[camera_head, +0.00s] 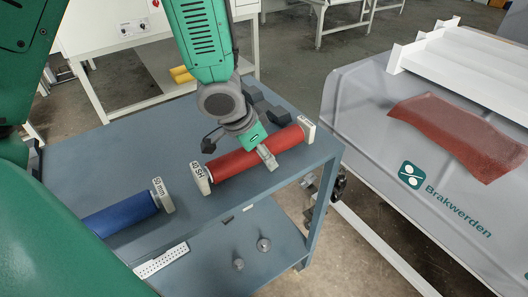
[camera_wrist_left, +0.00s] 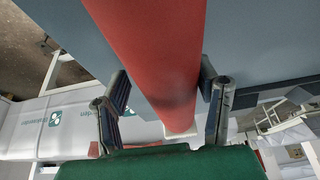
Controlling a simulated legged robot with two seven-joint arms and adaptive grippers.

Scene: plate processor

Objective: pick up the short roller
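A red roller (camera_head: 255,152) with pale end blocks, one marked "40 SH", lies across the blue-grey table. A blue roller (camera_head: 122,215) with a "50 mm" end block lies at the front left, its left part hidden by my green arm. I cannot tell which is shorter. In the left wrist view the red roller (camera_wrist_left: 160,55) runs between the spread fingers of my left gripper (camera_wrist_left: 165,88). A gap shows on the left; the right finger is close to the roller. My right gripper is not in view.
Dark blocks (camera_head: 270,108) sit on the table (camera_head: 140,160) behind the red roller. A lower shelf holds small metal parts (camera_head: 263,244). A grey-covered machine (camera_head: 365,115) with a red sheet (camera_head: 455,130) stands at the right, across a floor gap.

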